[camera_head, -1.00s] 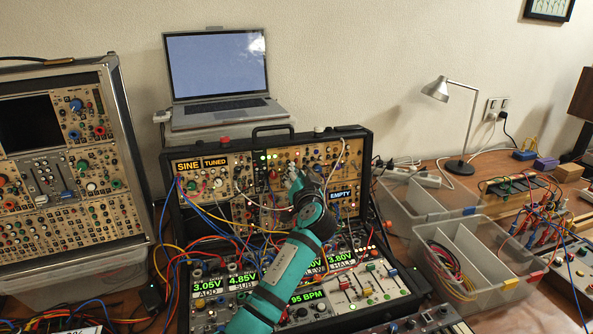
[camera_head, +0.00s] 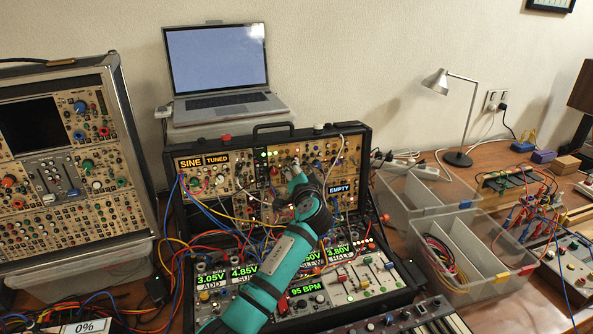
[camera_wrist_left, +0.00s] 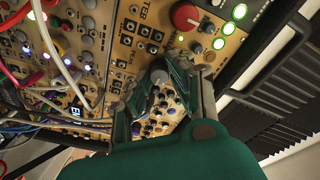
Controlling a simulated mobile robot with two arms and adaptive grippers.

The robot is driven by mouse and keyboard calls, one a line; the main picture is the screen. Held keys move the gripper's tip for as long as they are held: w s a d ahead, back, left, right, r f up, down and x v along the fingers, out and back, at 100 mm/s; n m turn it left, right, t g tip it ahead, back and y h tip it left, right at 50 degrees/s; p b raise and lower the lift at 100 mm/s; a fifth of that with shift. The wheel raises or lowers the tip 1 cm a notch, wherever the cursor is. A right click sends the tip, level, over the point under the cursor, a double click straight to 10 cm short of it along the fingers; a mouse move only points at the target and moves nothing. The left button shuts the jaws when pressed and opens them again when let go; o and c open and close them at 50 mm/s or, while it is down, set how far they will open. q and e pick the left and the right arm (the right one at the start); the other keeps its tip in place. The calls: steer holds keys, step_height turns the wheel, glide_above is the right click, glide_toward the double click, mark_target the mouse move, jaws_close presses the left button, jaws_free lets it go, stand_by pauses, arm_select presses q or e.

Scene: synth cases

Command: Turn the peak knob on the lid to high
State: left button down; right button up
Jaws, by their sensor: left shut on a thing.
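The open synth case has an upright lid (camera_head: 346,160) full of tan modules with small knobs, jacks and cables. My left arm, teal and black, reaches up across the lower panel to the lid. My left gripper (camera_head: 298,168) is at the lid's upper middle, right of the SINE and TUNED displays. In the left wrist view the gripper (camera_wrist_left: 160,82) is shut on a small grey knob (camera_wrist_left: 159,76). I cannot read this knob's label or setting. The fingers hide part of the panel around it. My right gripper is not in view.
Patch cables (camera_head: 215,222) hang across the lid and lower panel. A large red knob (camera_wrist_left: 186,16) and lit green buttons are close to the gripper. A laptop (camera_head: 216,65) stands behind the case. Clear plastic bins (camera_head: 465,262) and a lamp (camera_head: 455,158) are at right.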

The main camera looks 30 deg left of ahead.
arm_select(q)
steer(key=shift+f, duration=0.15)
steer(key=c, duration=1.2)
jaws_free()
steer(key=v, duration=1.2)
